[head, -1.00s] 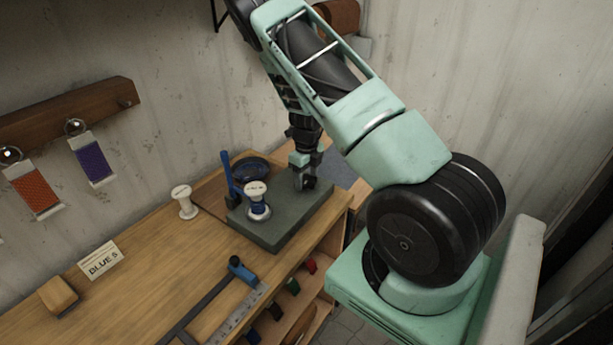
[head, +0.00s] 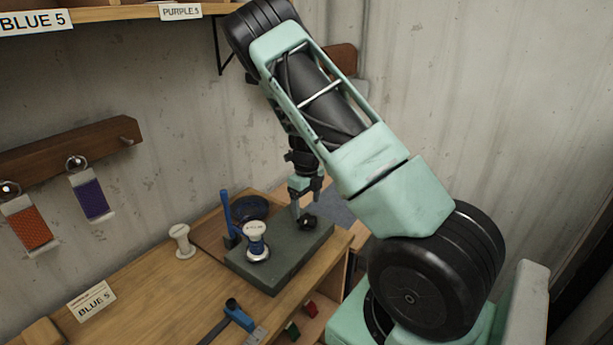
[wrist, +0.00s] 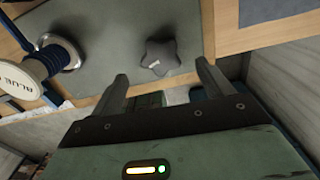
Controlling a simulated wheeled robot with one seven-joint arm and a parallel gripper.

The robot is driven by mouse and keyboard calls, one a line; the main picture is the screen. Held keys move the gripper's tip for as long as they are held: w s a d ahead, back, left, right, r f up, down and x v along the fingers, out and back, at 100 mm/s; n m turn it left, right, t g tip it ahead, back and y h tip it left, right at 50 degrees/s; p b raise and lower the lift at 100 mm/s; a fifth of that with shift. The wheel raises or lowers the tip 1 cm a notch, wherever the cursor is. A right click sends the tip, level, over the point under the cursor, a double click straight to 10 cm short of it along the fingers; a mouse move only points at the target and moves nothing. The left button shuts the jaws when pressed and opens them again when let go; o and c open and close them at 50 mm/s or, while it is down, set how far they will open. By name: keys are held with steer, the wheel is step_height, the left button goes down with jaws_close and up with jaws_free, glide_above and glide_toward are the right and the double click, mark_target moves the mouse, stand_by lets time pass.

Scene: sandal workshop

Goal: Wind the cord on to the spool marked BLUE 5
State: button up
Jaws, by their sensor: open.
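A white spool (head: 257,232) with dark blue cord round its core stands upright on the grey slab (head: 277,278). In the wrist view the spool (wrist: 32,72) is at the left, and its end label reads BLUE, partly cut off. A dark star-shaped knob (head: 308,222) is on the slab to the right of the spool; it also shows in the wrist view (wrist: 160,57). My gripper (head: 306,202) is over the knob. In the wrist view my gripper (wrist: 162,72) is open, with its fingers apart and nothing between them.
A bare white spool (head: 181,241) and a BLUE 5 card (head: 92,300) are on the bench. Shelf labels read BLUE 5 (head: 35,22) and PURPLE 5 (head: 180,11).

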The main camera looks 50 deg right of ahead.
mark_target(307, 219)
step_height(307, 219, up, 12)
steer(key=b, duration=0.1)
steer(key=shift+r+b, duration=0.2)
steer(key=shift+b, duration=0.15)
